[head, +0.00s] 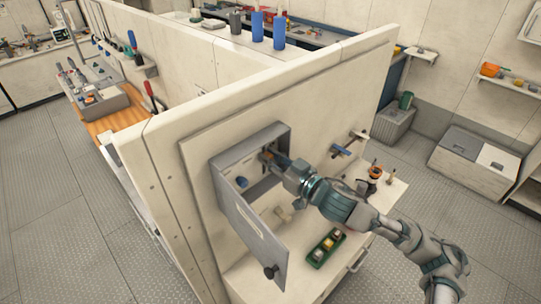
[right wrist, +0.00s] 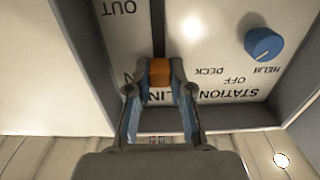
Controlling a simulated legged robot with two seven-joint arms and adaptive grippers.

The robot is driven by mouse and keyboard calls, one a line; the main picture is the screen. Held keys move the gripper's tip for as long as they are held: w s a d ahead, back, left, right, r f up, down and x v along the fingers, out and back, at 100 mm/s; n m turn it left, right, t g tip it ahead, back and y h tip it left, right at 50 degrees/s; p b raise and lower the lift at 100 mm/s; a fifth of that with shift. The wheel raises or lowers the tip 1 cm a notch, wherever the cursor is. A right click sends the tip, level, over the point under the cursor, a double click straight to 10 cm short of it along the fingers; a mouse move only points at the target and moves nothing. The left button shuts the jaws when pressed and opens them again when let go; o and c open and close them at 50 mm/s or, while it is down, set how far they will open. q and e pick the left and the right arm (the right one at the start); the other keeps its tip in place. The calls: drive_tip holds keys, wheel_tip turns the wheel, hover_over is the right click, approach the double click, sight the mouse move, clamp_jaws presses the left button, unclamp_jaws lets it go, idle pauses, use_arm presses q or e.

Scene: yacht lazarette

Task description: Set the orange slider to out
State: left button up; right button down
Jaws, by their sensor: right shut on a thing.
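The orange slider (right wrist: 160,72) sits in a dark vertical slot on a white panel, at the slot's lower visible end in the right wrist view. The word OUT is upside down beside the slot's upper part; lettering near the slider is partly hidden by the fingers. My right gripper (right wrist: 160,84) has a finger on each side of the slider and is shut on it. In the head view my right gripper (head: 272,157) reaches inside the open grey cabinet (head: 237,153) on the partition wall. My left gripper is not in view.
A blue knob (right wrist: 263,44) marked HELM, OFF and DECK sits right of the slider. The cabinet's door (head: 252,232) hangs open toward the front. A green tray (head: 326,248) with small items lies on the counter below.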

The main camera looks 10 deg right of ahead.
sight(263, 171)
wheel_tip(263, 171, down, 6)
drive_tip(key=shift+a+f+b, duration=0.1)
drive_tip(key=shift+b, duration=1.05)
drive_tip(key=shift+f, duration=0.2)
drive_tip(key=c, duration=1)
unclamp_jaws()
drive_tip(key=shift+s, duration=0.15)
drive_tip(key=shift+c, duration=0.2)
drive_tip(key=shift+s+d+r, duration=0.15)
drive_tip(key=shift+d, duration=0.3)
drive_tip(key=shift+d, duration=0.1)
drive_tip(key=v, duration=1.2)
